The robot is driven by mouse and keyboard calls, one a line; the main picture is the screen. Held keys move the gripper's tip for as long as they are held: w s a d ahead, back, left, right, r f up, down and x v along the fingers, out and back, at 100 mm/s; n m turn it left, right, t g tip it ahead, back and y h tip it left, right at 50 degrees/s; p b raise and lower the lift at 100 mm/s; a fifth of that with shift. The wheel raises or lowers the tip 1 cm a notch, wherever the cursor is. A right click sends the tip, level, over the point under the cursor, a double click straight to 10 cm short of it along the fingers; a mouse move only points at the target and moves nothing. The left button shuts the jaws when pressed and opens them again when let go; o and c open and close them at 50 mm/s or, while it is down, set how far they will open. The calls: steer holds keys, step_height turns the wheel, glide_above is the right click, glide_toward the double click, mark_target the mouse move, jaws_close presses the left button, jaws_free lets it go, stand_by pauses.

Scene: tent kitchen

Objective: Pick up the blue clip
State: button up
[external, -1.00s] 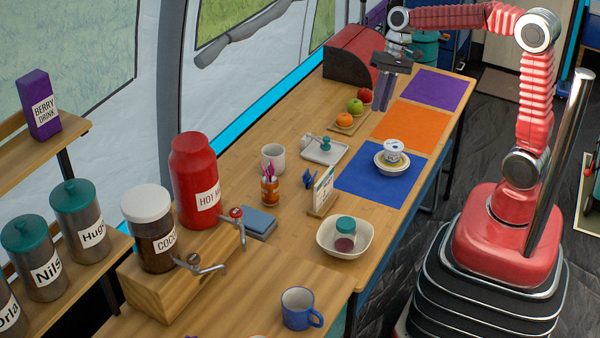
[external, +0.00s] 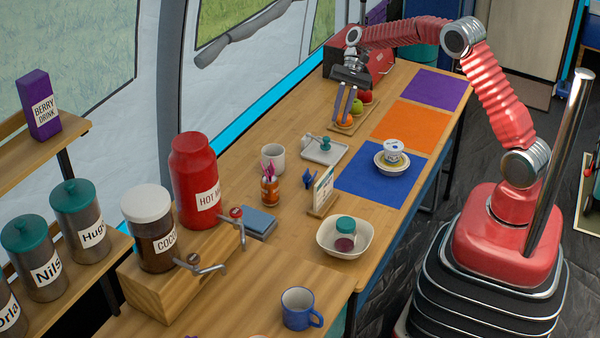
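A small dark blue thing, which looks like the blue clip (external: 308,180), is on the wooden table just left of the card in its wooden stand (external: 323,192). My gripper (external: 342,114) points down above the far part of the table, by the fruit board. It is well behind and to the right of the clip, and nothing shows in it. Its two fingers look slightly apart.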

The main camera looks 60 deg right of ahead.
steer(key=w+d+f+m+y, duration=0.1)
steer(key=w+d+f, duration=0.1)
steer(key=f, duration=0.3)
steer(key=w+d+f+m+y, duration=0.1)
steer(key=d+f+m+y, duration=0.1)
steer(key=f, duration=0.3)
steer(key=w+d+f+m+y, duration=0.1)
steer(key=w+f, duration=0.1)
steer(key=f, duration=0.3)
steer(key=shift+w+d+f+y, duration=0.3)
steer(key=shift+w+d+y, duration=0.05)
steer(key=shift+d+y, duration=0.05)
steer(key=shift+a, duration=0.15)
steer(key=x, duration=0.8)
steer(key=shift+a+f, duration=0.1)
steer(key=shift+a, duration=0.1)
steer(key=shift+x, duration=2.6)
steer(key=shift+s, duration=0.1)
steer(key=shift+c, duration=0.6)
